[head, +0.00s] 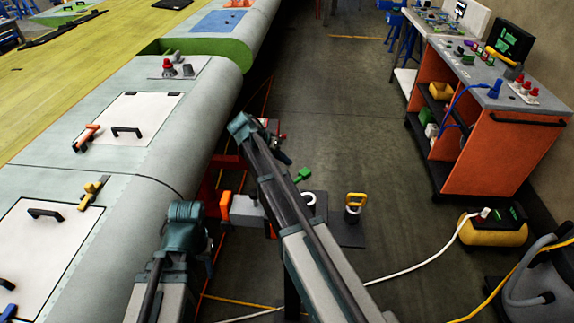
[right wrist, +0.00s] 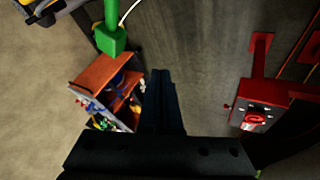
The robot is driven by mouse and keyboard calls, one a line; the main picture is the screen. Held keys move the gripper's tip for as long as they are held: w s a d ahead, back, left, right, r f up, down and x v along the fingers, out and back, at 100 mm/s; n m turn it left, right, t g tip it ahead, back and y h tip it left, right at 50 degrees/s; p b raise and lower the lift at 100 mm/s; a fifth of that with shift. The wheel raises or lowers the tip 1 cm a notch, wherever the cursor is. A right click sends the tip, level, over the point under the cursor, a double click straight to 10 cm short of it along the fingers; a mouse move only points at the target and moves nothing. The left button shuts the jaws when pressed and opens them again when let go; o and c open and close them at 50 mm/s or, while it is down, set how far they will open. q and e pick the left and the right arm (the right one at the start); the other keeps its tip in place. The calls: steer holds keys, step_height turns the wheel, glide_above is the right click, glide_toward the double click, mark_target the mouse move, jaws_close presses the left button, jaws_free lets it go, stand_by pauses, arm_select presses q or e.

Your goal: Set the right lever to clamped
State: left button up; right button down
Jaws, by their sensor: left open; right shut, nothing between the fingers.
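A green block on a green stem (right wrist: 110,38) shows at the upper left of the right wrist view; a small green handle (head: 302,174) shows right of my right forearm in the head view. I cannot tell which piece is the right lever or its setting. An orange handle (head: 226,205) on a grey block stands by the wing edge. My right gripper (right wrist: 163,80) is shut and empty, apart from the green block in the picture.
The wing (head: 90,170) with its hatches fills the left. A red fixture with a grey panel and red knob (right wrist: 255,118) is at right in the right wrist view. An orange cart (head: 483,150) stands at right. Open floor (head: 345,110) lies between wing and cart.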

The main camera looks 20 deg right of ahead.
arm_select(q)
step_height(320, 180, up, 8)
steer(key=p, duration=0.6)
steer(key=shift+d+p, duration=0.15)
steer(key=shift+p, duration=0.2)
arm_select(e)
steer(key=w+a+r, duration=0.2)
steer(key=a+r, duration=0.3)
steer(key=r, duration=0.2)
steer(key=shift+r, duration=0.4)
arm_select(q)
steer(key=shift+f, duration=0.1)
arm_select(e)
steer(key=shift+w, duration=0.1)
